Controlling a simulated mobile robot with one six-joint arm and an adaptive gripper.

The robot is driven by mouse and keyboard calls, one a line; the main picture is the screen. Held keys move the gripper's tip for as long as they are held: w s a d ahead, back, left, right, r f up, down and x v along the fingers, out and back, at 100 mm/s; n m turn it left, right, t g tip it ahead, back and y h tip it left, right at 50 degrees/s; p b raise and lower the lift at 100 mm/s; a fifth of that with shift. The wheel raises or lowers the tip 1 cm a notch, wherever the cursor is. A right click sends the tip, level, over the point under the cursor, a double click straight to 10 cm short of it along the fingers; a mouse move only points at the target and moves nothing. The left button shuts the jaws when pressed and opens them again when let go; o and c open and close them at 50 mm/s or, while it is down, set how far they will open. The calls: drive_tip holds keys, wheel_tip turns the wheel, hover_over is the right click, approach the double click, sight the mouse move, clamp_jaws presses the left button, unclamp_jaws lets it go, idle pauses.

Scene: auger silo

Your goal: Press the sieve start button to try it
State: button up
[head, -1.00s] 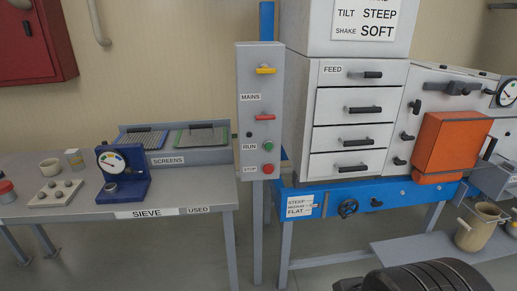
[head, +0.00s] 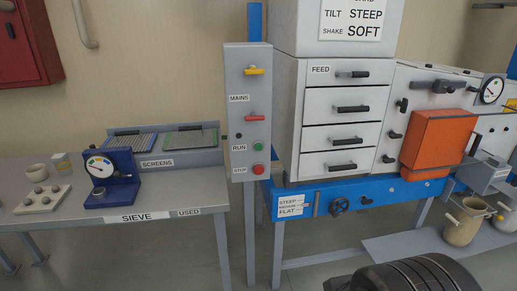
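The control box (head: 248,112) is a tall grey panel on a post between the bench and the machine. Its green button (head: 258,147) sits beside a RUN label, with a red button (head: 258,170) beside a STOP label just below. Above them are a yellow handle (head: 254,71), a MAINS label (head: 239,98), a red handle (head: 254,118) and a small dark knob (head: 239,135). No button is labelled sieve start; the label SIEVE (head: 136,217) is on the bench's front edge. My gripper's fingers are not in view.
The white drawer unit (head: 345,125) and orange box (head: 432,140) stand right of the panel on a blue frame (head: 365,194). A blue gauge stand (head: 110,185) and screens (head: 190,140) occupy the left bench. A bucket (head: 462,230) stands low right. A dark rounded part covers the bottom right.

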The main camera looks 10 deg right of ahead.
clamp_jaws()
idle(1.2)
